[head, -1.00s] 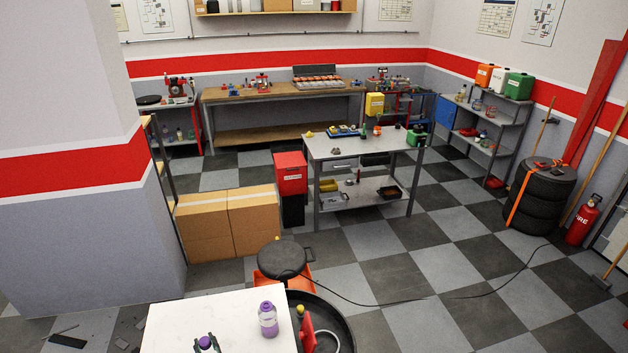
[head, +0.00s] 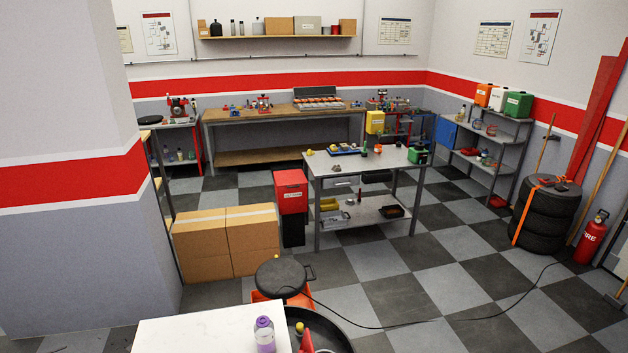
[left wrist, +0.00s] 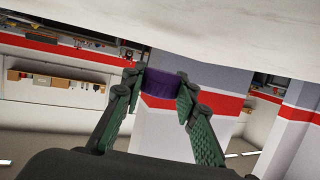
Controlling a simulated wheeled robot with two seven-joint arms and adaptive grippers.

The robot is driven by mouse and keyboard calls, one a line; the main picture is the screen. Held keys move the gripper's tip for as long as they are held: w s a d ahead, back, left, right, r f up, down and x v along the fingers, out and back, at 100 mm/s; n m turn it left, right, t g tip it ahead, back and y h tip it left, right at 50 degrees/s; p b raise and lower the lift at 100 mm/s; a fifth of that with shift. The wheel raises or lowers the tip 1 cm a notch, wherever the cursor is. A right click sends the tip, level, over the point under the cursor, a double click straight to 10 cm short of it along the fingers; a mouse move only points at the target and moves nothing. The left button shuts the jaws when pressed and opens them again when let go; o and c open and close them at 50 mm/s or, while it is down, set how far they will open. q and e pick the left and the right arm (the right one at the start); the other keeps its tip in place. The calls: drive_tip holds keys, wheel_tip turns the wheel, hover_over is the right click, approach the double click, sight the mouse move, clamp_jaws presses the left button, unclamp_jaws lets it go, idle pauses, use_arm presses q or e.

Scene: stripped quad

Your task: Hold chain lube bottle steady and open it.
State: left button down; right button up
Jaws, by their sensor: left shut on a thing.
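My left gripper (left wrist: 160,95) shows in the left wrist view, its two green-padded fingers shut on a dark purple piece (left wrist: 160,83). Only a short band of this piece shows between the fingertips; whether it is a cap or part of a bottle I cannot tell. Neither gripper is in the head view, and my right gripper is in no view.
A dark round stool (head: 283,278) stands just behind the white table. A black round tub (head: 337,331) with red and yellow things is at the table's right. The checkered floor (head: 410,285) is open further right, with a thin cable across it.

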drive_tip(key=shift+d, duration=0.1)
use_arm(q)
drive_tip(key=c, duration=1.9)
unclamp_jaws()
drive_tip(key=o, duration=0.5)
drive_tip(key=shift+c, duration=0.2)
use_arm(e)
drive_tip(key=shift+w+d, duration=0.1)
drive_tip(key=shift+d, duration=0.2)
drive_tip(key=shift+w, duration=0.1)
use_arm(q)
drive_tip(key=shift+s+d, duration=0.15)
drive_tip(key=v, duration=1.1)
drive_tip(key=shift+s+d+r, duration=0.2)
drive_tip(key=shift+s, duration=0.05)
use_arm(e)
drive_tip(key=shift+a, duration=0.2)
use_arm(q)
drive_tip(key=shift+a, duration=0.1)
